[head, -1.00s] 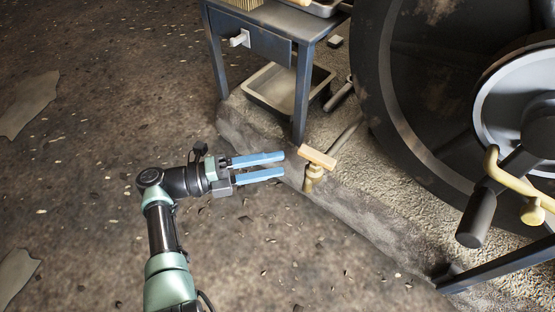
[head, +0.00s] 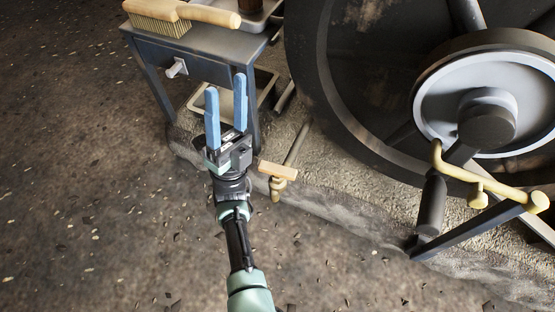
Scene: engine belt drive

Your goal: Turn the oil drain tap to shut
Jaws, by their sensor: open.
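The oil drain tap (head: 277,175) is a brass tap with a flat wooden-coloured handle, at the end of a thin pipe by the edge of the concrete plinth. Its handle lies crosswise, nearly level in the picture. My gripper (head: 226,98) has two blue fingers, spread apart and empty. The fingers point up in the picture, in front of the small table. The gripper is left of and above the tap in the picture, apart from it. The tap's spout and handle are in clear view.
A large dark flywheel (head: 330,100) and a brass-coloured lever (head: 480,182) stand at right. Floor at left is clear.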

